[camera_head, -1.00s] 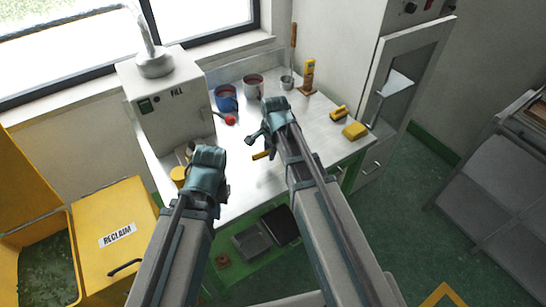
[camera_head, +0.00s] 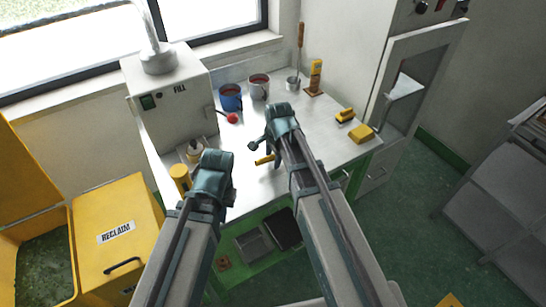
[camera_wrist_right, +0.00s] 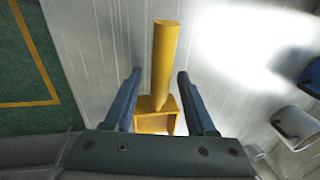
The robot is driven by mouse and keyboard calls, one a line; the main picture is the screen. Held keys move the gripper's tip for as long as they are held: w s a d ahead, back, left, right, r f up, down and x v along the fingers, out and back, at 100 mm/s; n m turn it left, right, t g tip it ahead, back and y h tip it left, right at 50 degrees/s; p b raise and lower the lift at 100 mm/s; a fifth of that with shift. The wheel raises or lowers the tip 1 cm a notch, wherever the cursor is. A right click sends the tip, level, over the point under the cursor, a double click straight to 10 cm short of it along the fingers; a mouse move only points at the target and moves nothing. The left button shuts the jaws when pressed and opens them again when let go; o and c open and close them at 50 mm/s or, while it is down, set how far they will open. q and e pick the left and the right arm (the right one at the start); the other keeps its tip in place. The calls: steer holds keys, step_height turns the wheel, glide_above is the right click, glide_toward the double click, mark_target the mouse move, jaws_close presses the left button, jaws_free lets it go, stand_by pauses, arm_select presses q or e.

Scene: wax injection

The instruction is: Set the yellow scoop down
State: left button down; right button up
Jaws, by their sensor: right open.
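The yellow scoop (camera_wrist_right: 165,55) shows in the right wrist view, with its handle pointing away and its box-shaped end (camera_wrist_right: 155,116) nearer the wrist. My right gripper (camera_wrist_right: 159,74) is open, with one finger on each side of the scoop and visible gaps to the handle. In the head view, a short part of the scoop (camera_head: 264,160) shows below my right gripper (camera_head: 263,150), over the near part of the metal bench (camera_head: 305,140); the rest is hidden by the arm. My left gripper (camera_head: 214,180) is near the bench's left front edge; its fingers are not clear.
A blue mug (camera_head: 230,98), a second mug (camera_head: 259,88) and a red ball-like thing (camera_head: 232,118) stand behind the grippers. A yellow block (camera_head: 361,133) and a yellow-handled tool (camera_head: 345,115) lie on the right. The FILL machine (camera_head: 175,105) stands at left.

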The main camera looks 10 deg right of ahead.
arm_select(q)
steer(key=shift+r, duration=0.15)
arm_select(e)
steer(key=shift+r, duration=0.15)
steer(key=p+v, duration=1.2)
arm_select(q)
step_height(320, 180, up, 12)
arm_select(e)
steer(key=s+a+n+g, duration=0.1)
steer(key=s+a+n, duration=0.2)
steer(key=s+n, duration=0.5)
steer(key=s+a+n+g+h, duration=0.1)
steer(key=s+a+n, duration=0.2)
steer(key=s+n, duration=0.5)
steer(key=shift+a+n+g+h, duration=0.3)
steer(key=shift+a+n, duration=0.1)
steer(key=shift+n, duration=0.7)
steer(key=shift+s, duration=0.1)
arm_select(q)
steer(key=shift+f+b, duration=0.6)
steer(key=shift+f, duration=0.15)
arm_select(e)
steer(key=shift+f, duration=0.75)
